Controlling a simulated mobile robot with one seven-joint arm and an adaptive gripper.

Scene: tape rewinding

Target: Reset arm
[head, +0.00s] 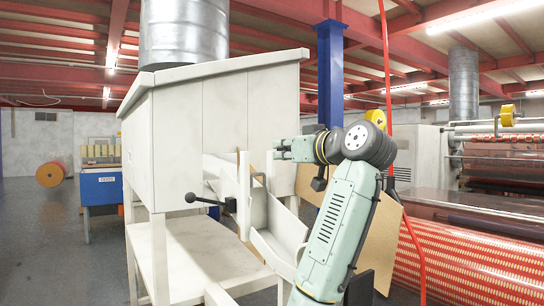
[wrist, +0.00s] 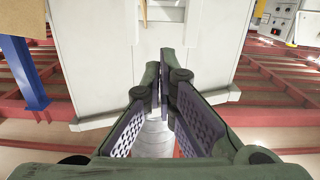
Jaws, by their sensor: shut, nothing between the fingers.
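My gripper (head: 280,150) is at the end of my green arm, raised and pointing left towards the side of a white cabinet-like machine (head: 190,125). In the wrist view, where the scene looks upside down, my gripper's two dark fingers (wrist: 163,68) come close together at the tips with nothing held. The machine's white panels (wrist: 105,60) fill the middle of that view beyond the fingers. I cannot tell the exact gap between fingertips and machine.
A black-knobbed lever (head: 212,201) juts from the machine, near a white chute (head: 275,235) below my gripper. A red hose (head: 407,225) hangs right of my arm. A blue column (head: 330,70) stands behind. A red-patterned roll (head: 480,240) lies at right. Floor at left is open.

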